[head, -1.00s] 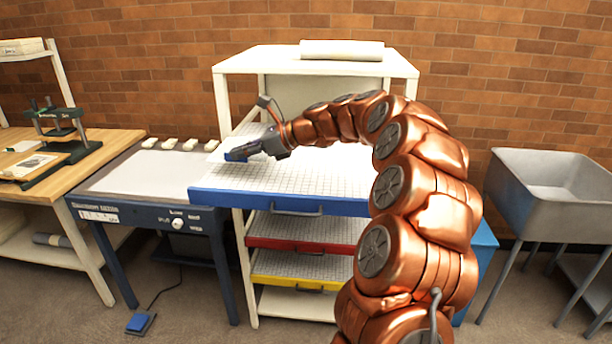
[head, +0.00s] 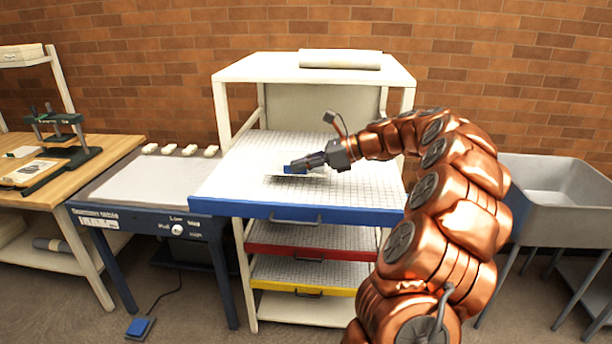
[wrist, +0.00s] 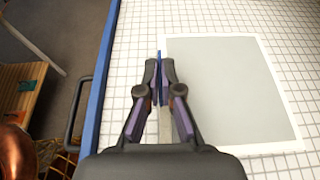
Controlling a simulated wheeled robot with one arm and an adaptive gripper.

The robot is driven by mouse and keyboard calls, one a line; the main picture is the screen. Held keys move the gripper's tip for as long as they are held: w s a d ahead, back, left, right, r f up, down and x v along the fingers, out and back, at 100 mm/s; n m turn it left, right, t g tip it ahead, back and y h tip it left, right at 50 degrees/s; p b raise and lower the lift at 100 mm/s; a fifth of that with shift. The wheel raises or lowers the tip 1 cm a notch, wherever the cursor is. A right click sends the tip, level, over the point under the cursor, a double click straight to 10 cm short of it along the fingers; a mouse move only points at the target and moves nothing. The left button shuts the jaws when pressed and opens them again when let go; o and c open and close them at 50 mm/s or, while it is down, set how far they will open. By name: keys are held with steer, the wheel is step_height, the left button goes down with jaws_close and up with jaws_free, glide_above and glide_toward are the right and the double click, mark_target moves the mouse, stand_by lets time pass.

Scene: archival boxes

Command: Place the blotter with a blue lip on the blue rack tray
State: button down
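The blotter (wrist: 230,90) is a flat grey sheet with a white border, and its blue lip (wrist: 160,62) stands along the left edge in the wrist view. My gripper (wrist: 160,72) is shut on that lip. In the head view my gripper (head: 290,169) is over the middle of the blue rack tray (head: 250,207), with the blotter (head: 312,175) mostly hidden beneath it. The tray is a white wire grid with a blue front and a grey handle, pulled out at the top. I cannot tell whether the blotter touches the grid.
A red tray (head: 285,250) and a yellow tray (head: 280,284) sit lower in the white rack. A blue-framed table (head: 140,185) with several white blocks stands left, beside a wooden bench (head: 110,150). A grey sink (head: 560,195) stands right. Grid around the blotter is clear.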

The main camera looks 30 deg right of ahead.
mark_target(314, 175)
steer(key=shift+s+d, duration=0.15)
steer(key=shift+d, duration=0.15)
steer(key=shift+s+d+f+p, duration=0.15)
steer(key=shift+f+p, duration=0.1)
steer(key=shift+f, duration=0.65)
steer(key=shift+d+f+p, duration=0.1)
steer(key=shift+f+p, duration=0.1)
steer(key=shift+f, duration=0.7)
steer(key=c, duration=1.3)
jaws_free()
steer(key=shift+f, duration=0.1)
steer(key=b+v, duration=0.1)
steer(key=v, duration=1.1)
steer(key=shift+r+b, duration=0.2)
steer(key=shift+b, duration=0.1)
steer(key=shift+a, duration=0.1)
